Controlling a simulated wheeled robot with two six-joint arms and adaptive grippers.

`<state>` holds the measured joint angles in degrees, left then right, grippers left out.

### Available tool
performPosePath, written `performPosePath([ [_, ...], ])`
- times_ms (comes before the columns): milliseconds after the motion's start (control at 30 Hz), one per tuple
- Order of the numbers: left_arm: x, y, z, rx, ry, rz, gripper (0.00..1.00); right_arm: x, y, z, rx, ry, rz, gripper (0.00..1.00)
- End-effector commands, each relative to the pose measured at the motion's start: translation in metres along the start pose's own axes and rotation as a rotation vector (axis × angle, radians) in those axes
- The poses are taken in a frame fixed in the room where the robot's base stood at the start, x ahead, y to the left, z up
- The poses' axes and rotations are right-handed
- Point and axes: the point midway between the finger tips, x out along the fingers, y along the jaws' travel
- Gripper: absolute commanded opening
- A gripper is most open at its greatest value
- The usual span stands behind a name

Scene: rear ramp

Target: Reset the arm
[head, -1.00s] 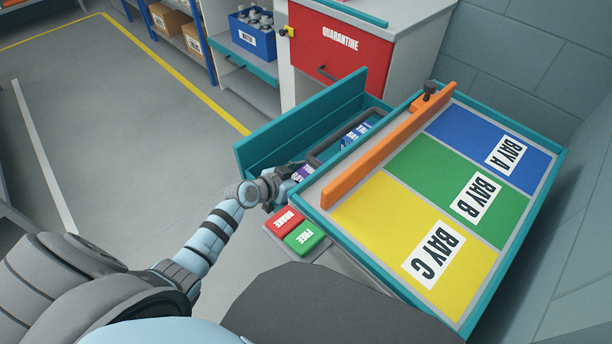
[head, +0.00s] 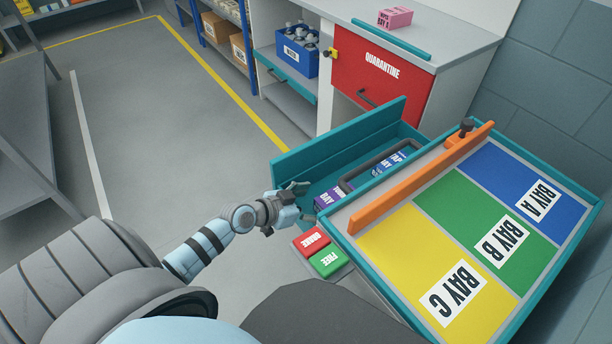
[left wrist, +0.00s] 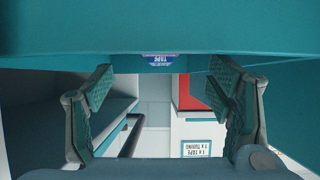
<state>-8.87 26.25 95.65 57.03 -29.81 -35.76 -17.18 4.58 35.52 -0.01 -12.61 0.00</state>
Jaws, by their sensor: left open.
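My left arm comes in from the left in the head view. Its gripper (head: 298,197) is open and empty, beside the near end of the teal open-topped bin (head: 340,140) on the cart. In the left wrist view its two fingers (left wrist: 165,110) stand wide apart with nothing between them. Inside the bin are a purple labelled pack (head: 328,198) and a blue tape pack (head: 388,165), with a dark handle bar (head: 375,165) above. My right gripper is not in view.
Right of the bin is a teal-rimmed tray with yellow, green and blue bays (head: 420,250) and an orange bar (head: 422,180). Red BRAKE (head: 311,241) and green FREE (head: 328,261) buttons sit below the gripper. A red QUARANTINE cabinet (head: 382,85) stands behind.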

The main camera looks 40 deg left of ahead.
Motion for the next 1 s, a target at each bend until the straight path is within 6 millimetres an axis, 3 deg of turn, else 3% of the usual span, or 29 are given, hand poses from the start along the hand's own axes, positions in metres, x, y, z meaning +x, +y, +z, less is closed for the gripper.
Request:
performPosePath([
  [100, -0.019, -0.001, -0.001, 0.002, -0.002, -0.002, 0.74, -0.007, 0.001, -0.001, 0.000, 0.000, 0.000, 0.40],
  [200, -0.026, 0.000, 0.000, 0.001, -0.001, -0.001, 0.74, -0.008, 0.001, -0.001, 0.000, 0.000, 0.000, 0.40],
  [767, -0.028, 0.000, -0.001, 0.000, 0.000, -0.001, 0.74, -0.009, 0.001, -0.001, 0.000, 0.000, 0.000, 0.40],
  [867, -0.036, 0.000, -0.016, 0.000, 0.000, -0.001, 0.74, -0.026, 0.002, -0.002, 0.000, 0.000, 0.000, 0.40],
  [1000, -0.064, 0.000, -0.065, 0.000, 0.001, -0.001, 0.74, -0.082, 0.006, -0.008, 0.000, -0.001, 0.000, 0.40],
])
